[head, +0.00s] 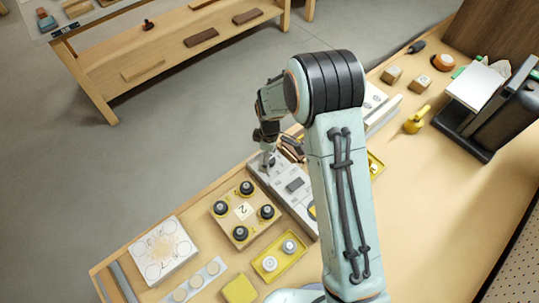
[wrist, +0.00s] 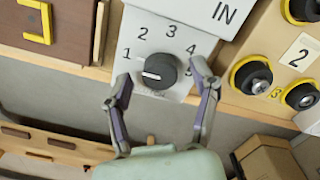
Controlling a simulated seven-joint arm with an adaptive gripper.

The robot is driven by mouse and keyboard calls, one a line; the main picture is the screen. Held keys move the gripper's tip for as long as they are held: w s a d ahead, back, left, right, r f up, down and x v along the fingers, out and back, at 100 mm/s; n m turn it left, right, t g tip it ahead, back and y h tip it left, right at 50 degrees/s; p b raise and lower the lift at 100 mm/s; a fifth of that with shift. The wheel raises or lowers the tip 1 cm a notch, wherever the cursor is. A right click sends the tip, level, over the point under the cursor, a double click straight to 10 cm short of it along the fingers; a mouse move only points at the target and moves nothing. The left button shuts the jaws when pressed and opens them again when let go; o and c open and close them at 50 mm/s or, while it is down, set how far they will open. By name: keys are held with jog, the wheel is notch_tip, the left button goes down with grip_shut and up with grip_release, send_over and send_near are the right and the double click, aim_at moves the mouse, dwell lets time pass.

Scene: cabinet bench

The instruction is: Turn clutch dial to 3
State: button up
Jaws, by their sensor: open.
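The clutch dial (wrist: 160,70) is a round black knob on a light grey plate (wrist: 186,27) printed with the numbers 1 to 5. Its white mark points left and slightly down, on the side of the 1. My gripper (wrist: 161,72) is open, one finger at the left of the dial and one at the right, with a visible gap on each side in the wrist view. In the head view my gripper (head: 267,160) is over the far end of the grey panel (head: 283,178); the dial cannot be made out there.
A wooden block with black knobs in yellow rings and a "2" label (wrist: 297,53) stands right of the dial; it also shows in the head view (head: 243,211). A brown panel with a yellow handle (wrist: 38,22) is at the left. A yellow tray (head: 279,258) lies nearer.

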grip_shut()
jog(key=shift+m, duration=0.4)
jog(key=m, duration=0.3)
jog(key=shift+m, duration=0.3)
jog(key=m, duration=0.4)
jog(key=shift+m, duration=0.3)
jog(key=m, duration=0.4)
jog(key=shift+m, duration=2.4)
